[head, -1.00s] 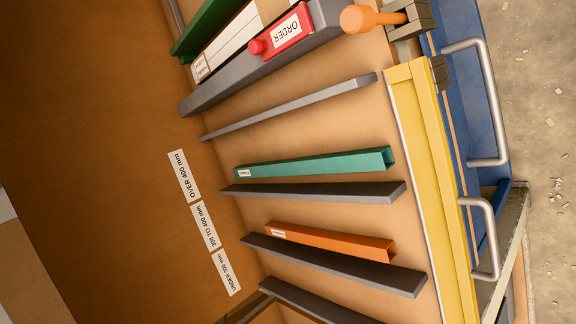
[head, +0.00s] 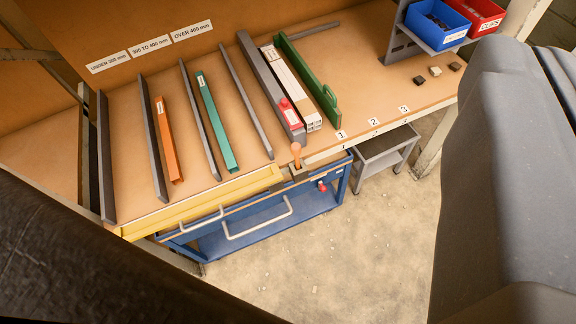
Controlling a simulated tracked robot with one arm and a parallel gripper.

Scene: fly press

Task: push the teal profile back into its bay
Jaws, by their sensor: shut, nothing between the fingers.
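The teal profile (head: 217,122) is a long narrow bar with a white label near its far end. It lies on the tan bench between two grey dividers, below the OVER 400 mm label (head: 192,32) on the back panel. Its near open end is about level with the dividers' near ends, and its far end stops short of the back panel. It lies nearer the left divider (head: 199,120) than the right divider (head: 245,100). My gripper's fingers do not show in the head view.
An orange profile (head: 167,138) lies one bay left. A thick grey bar (head: 268,85), white profiles (head: 291,85) and a green piece (head: 306,80) lie right.

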